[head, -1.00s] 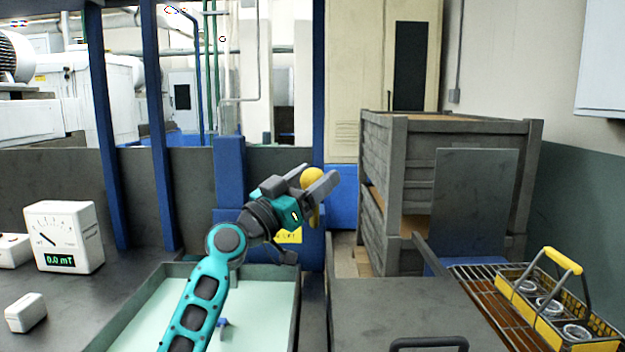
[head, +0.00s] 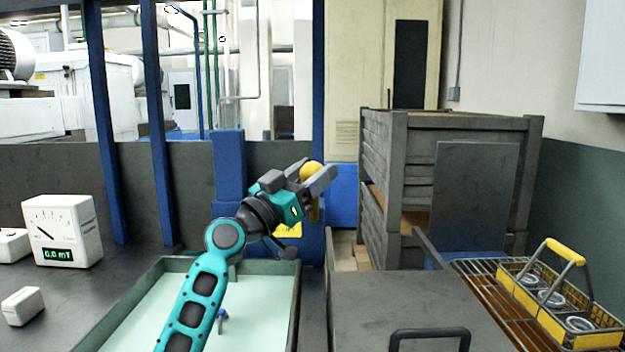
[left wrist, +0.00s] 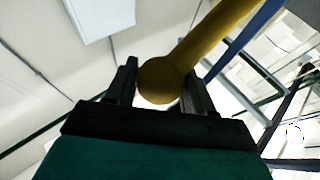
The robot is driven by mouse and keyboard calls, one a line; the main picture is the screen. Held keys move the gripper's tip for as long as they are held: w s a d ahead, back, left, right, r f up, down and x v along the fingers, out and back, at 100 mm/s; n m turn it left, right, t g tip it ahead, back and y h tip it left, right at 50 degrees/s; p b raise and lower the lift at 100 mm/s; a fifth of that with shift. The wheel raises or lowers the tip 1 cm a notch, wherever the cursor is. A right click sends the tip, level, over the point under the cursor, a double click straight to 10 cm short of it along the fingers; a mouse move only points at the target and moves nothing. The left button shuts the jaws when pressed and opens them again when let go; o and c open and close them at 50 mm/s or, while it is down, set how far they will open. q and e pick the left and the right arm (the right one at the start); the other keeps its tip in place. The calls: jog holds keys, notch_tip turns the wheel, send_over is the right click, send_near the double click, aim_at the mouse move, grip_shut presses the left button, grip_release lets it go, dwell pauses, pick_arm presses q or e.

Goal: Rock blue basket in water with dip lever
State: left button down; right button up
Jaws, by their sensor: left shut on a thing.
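The dip lever's yellow ball knob (head: 312,172) stands at the back of the water tank (head: 295,300), in front of a blue post. My left gripper (head: 318,178) is shut on this knob. In the left wrist view the knob (left wrist: 160,82) sits between the two fingers (left wrist: 158,90), with the yellow lever bar running up to the right. Pale green water fills the tank. A small blue piece (head: 222,318) shows in the water beside my left arm. I cannot make out a whole blue basket; my arm covers part of the tank. My right gripper is not in view.
A yellow basket (head: 520,285) with glass jars stands on a wire rack (head: 480,290) at the right. A grey cover with a handle (head: 430,335) lies right of the tank. A meter reading 0.0 mT (head: 62,232) stands at the left.

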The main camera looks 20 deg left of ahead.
pick_arm(q)
jog(key=shift+s+f+b, duration=0.25)
jog(key=shift+f+b, duration=0.4)
jog(key=shift+f, duration=0.15)
jog(key=b, duration=0.1)
jog(key=f+b, duration=0.1)
jog(key=shift+s+d+m+b, duration=0.15)
jog(key=shift+s+m+b, duration=0.15)
jog(key=shift+m, duration=0.1)
jog(key=s+d+f+b, duration=0.1)
jog(key=s+f+b, duration=0.2)
jog(key=f+b, duration=0.3)
jog(key=shift+f+h+b, duration=0.3)
jog(key=shift+f, duration=0.05)
jog(key=c, duration=1.9)
grip_release()
jog(key=shift+s+f, duration=0.25)
jog(key=shift+f, duration=0.1)
grip_shut()
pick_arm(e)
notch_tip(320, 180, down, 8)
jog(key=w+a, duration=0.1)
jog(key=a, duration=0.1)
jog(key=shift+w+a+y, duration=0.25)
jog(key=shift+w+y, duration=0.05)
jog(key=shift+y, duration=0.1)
pick_arm(q)
jog(key=o, duration=1.4)
grip_release()
jog(key=shift+r, duration=0.15)
